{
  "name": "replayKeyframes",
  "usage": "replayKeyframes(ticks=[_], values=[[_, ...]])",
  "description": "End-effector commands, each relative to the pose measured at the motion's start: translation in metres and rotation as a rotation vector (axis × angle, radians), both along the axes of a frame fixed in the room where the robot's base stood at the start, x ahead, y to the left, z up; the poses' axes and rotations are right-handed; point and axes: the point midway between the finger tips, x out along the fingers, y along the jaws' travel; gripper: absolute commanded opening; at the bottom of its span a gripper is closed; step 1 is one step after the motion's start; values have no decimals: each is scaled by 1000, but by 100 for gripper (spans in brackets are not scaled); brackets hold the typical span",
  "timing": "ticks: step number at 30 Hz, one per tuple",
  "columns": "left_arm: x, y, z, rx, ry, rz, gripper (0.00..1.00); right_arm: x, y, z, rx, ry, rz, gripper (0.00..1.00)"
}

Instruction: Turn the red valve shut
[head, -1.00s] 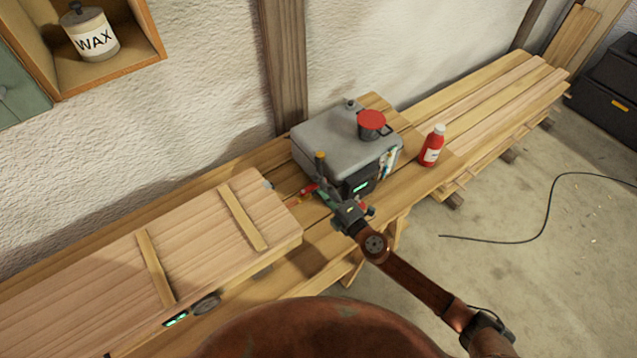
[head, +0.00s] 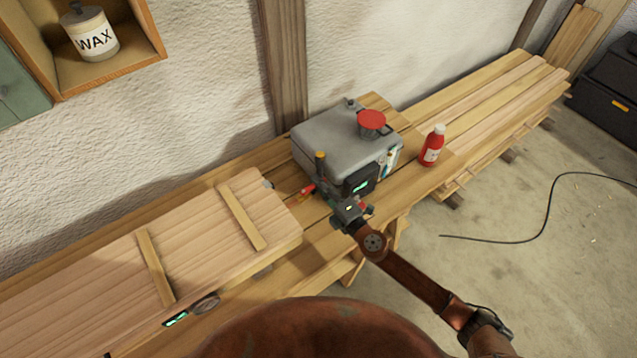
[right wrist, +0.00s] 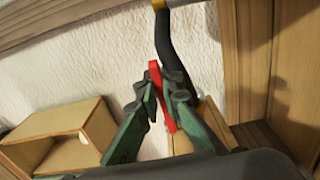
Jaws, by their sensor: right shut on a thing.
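The red valve (head: 308,189) shows as a small red handle at the left of the grey metal box (head: 340,140), low down above the bench. My right gripper (head: 325,194) reaches it from the front right. In the right wrist view, the gripper's green fingers (right wrist: 161,90) stand on either side of the red valve lever (right wrist: 155,72) and are shut on it. A dark curved hose with a yellow collar (right wrist: 165,40) runs close behind the lever. The fingertips are small and partly hidden in the head view. My left gripper is in neither view.
A long wooden box (head: 200,240) with two battens lies left on the bench. A red funnel-like cup (head: 371,121) sits on the grey box. A red bottle (head: 432,146) stands to its right. A black cable (head: 548,210) lies on the floor.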

Motion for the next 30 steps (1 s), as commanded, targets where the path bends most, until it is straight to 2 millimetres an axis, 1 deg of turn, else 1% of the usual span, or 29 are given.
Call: replayKeyframes(ticks=[11,16,24,30], values=[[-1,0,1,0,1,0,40,-1,0,-1,-1,2,-3,0],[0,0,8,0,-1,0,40,-3,-1,1,1,3,-41,0],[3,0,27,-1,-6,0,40,-11,-4,1,5,6,-202,0],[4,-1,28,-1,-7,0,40,-18,-7,-1,4,6,-340,0]])
